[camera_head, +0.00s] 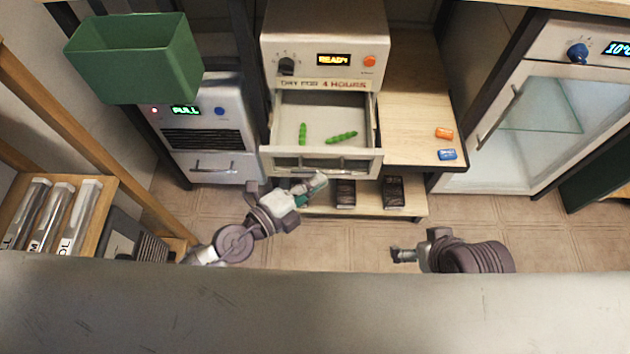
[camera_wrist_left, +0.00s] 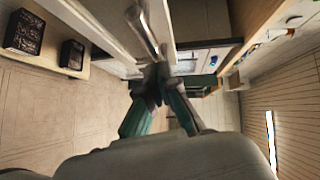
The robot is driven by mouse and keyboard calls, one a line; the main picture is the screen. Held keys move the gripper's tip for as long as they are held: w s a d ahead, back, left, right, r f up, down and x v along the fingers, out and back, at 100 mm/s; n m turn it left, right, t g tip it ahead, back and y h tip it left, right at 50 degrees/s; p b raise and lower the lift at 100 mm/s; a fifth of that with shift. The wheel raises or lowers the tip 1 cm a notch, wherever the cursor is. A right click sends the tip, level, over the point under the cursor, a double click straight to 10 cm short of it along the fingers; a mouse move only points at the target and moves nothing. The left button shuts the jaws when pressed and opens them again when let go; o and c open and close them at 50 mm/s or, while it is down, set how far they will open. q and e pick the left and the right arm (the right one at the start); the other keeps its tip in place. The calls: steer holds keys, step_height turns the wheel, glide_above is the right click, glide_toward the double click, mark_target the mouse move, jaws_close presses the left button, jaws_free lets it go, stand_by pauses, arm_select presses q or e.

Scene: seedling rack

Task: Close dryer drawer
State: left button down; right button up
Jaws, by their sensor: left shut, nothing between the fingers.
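The dryer (camera_head: 325,50) is a white unit with a lit "READY" display, a dark knob and an orange button. Its drawer (camera_head: 378,152) is pulled out below the "DRY FOR 4 HOURS" label, and two green pods (camera_head: 341,137) lie inside it. My left gripper (camera_head: 318,183) is shut and empty, just in front of and below the drawer front. In the left wrist view the shut fingers (camera_wrist_left: 158,75) are close to the drawer's metal handle (camera_wrist_left: 143,30); I cannot tell whether they touch. My right gripper (camera_head: 398,255) is lower right, away from the drawer; its finger opening is unclear.
A wooden surface (camera_head: 405,100) right of the dryer holds an orange and a blue packet (camera_head: 446,154). Dark packs (camera_head: 392,193) sit on the low shelf beneath. A "FULL" machine (camera_head: 208,130) and green bin (camera_head: 135,60) stand left. A glass-door cabinet (camera_head: 550,115) stands right.

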arm_select(q)
steer(key=shift+w, duration=0.1)
steer(key=w, duration=1)
steer(key=shift+w, duration=0.4)
steer(key=w+b, duration=0.1)
steer(key=w, duration=0.6)
steer(key=shift+w+r, duration=0.1)
steer(key=shift+w, duration=0.35)
steer(key=shift+w+a+r, duration=0.1)
arm_select(e)
steer(key=w+t, duration=0.1)
steer(key=w+a+r+t, duration=0.1)
steer(key=w, duration=0.1)
steer(key=w+r+t, duration=0.1)
steer(key=w, duration=0.1)
steer(key=shift+a+y, duration=0.3)
steer(key=shift+a, duration=0.1)
